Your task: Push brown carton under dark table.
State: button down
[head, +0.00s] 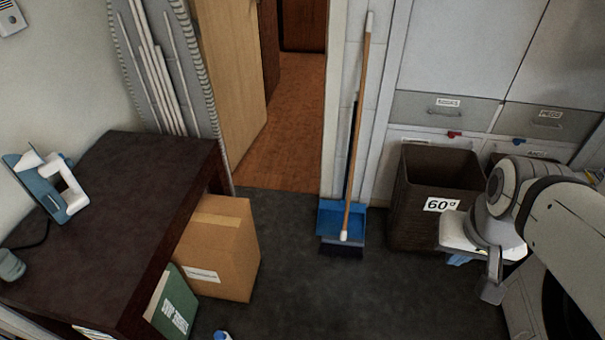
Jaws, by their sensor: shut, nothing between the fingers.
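The brown carton (225,245) stands on the dark floor at the right side of the dark table (120,200). It has a tape strip on top and a white label on its front. Its left part is hidden behind the tabletop, so I cannot tell how far under the table it reaches. My gripper (490,292) is at the right, well apart from the carton, pointing down in front of the laundry bin. It is shut and holds nothing.
A green book (170,308) leans near the carton's front. A blue dustpan (342,222) with a broom and a dark bin (435,190) marked 60° stand at the back. An iron (48,183) is on the table. The floor (330,290) between carton and gripper is clear.

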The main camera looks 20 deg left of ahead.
aim_at(217, 255)
jog(key=u, duration=0.2)
jog(key=i, duration=1.15)
jog(key=u, duration=0.75)
jog(key=k, duration=0.9)
jog(key=u, duration=0.15)
jog(key=i, duration=0.9)
jog(key=z, duration=0.05)
